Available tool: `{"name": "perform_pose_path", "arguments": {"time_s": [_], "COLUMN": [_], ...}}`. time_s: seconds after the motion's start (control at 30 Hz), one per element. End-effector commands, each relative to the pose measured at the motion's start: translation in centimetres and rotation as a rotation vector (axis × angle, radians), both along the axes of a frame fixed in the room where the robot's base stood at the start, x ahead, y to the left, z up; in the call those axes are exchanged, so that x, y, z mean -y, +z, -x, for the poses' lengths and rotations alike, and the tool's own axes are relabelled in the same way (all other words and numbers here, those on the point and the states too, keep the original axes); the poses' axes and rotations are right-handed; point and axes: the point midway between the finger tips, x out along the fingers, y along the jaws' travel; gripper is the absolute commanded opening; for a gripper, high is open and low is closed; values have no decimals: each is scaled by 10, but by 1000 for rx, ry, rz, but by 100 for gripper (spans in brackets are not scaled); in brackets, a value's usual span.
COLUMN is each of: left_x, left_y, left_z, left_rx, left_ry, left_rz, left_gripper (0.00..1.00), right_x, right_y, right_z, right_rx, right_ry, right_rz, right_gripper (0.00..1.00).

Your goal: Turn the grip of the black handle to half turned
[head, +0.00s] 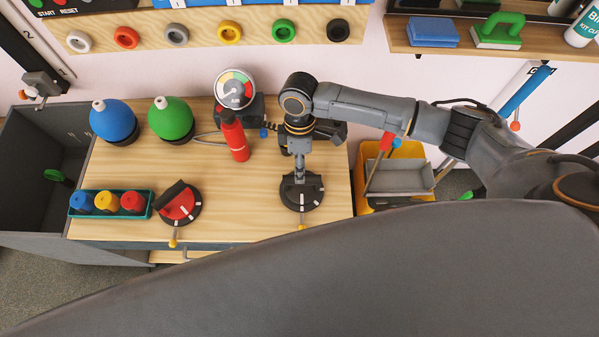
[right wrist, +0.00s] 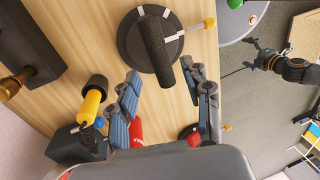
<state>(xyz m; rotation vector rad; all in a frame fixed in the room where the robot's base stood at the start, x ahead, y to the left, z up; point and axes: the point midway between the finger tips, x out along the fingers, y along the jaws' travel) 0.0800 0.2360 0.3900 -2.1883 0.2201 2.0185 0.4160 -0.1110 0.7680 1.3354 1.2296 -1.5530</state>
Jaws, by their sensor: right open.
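The black handle (head: 301,197) is a round dark dial with white marks, at the front right of the wooden worktop. In the right wrist view, its thick black bar grip (right wrist: 156,45) lies roughly at right angles to the yellow-tipped lever (right wrist: 208,23). My right gripper (head: 300,172) hangs above the dial, pointing down, and partly hides it in the head view. In the right wrist view, its fingers (right wrist: 161,72) are spread on either side of the grip's near end, not closed on it. What seems to be my left gripper (right wrist: 258,58) shows small over the floor; its jaws are unclear.
A red handle (head: 180,204) stands left of the black one, then a teal tray (head: 110,214) of coloured caps. A red bottle (head: 235,138) and a gauge (head: 235,89) stand behind. A yellow bin (head: 365,202) is beyond the worktop's right edge. Wood between the handles is clear.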

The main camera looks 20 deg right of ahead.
Motion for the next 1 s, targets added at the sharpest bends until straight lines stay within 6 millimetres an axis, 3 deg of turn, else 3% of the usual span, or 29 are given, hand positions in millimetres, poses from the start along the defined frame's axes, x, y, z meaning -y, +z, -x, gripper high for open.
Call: {"name": "perform_pose_path", "arguments": {"time_s": [0.1,0.3,0.63,0.67,0.9,1.0], "left_x": [0,1,1,1,1,1], "left_y": [1,1,1,1,1,1], "left_z": [-4,-9,-9,-9,-8,-8], "left_rx": [7,15,14,14,13,12], "left_ry": [0,0,-1,0,-1,-1], "left_rz": [1,2,2,2,2,1], "left_gripper": [100,100,100,100,100,100], "right_x": [-1,-2,-3,-3,-2,-2], "right_y": [-21,-40,-44,-44,-44,-44], "right_z": [5,8,8,8,8,8], "right_rx": [-2,0,1,1,1,1], "right_ry": [0,0,1,1,0,1], "right_rz": [1,0,-1,-1,-1,0], "right_gripper": [49,49,49,47,0,0]}}
